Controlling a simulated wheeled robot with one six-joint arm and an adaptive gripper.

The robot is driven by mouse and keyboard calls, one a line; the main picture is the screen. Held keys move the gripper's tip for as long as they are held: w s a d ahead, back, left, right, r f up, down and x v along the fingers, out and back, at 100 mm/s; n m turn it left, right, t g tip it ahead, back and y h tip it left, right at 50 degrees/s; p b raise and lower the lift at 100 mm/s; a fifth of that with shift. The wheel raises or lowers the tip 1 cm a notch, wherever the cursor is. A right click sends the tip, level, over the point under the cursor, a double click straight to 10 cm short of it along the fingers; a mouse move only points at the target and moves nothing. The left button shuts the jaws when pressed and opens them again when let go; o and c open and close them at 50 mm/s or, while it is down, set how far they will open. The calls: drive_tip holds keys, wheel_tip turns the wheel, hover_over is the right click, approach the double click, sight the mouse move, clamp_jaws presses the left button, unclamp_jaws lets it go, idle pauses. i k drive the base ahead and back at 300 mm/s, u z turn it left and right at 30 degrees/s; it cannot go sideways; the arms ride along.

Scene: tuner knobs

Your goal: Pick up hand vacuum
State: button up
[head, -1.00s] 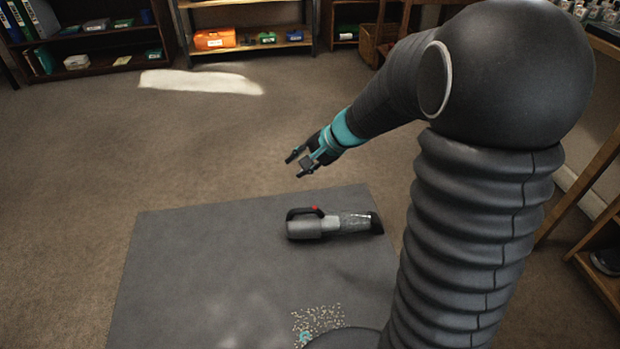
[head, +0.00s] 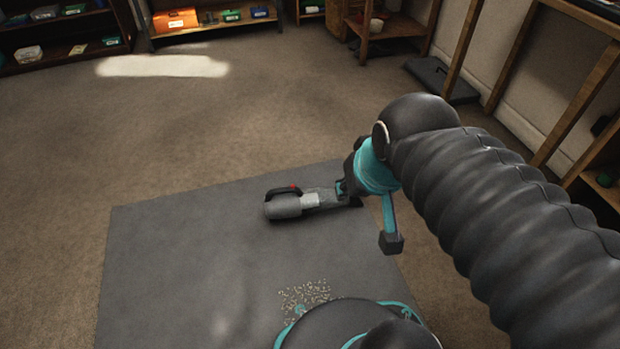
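The hand vacuum (head: 290,204) lies on its side on the grey mat (head: 170,260). It has a grey body, a black handle with a red button, and a nozzle end pointing right. My gripper (head: 368,215) is low over the mat at the nozzle end. Its fingers are spread wide, one beside or over the nozzle end and the other to the right and nearer the camera. The nozzle tip is partly hidden behind my gripper, and I cannot tell whether they touch.
Pale crumbs (head: 303,294) lie on the mat near its front. Brown carpet surrounds the mat. Shelves with an orange case (head: 175,20) and small boxes stand along the back. A wooden frame (head: 575,110) stands at the right.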

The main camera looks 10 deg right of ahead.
sight(281, 203)
drive_tip(key=z, duration=1.45)
drive_tip(key=i, duration=0.6)
drive_tip(key=u, duration=3.25)
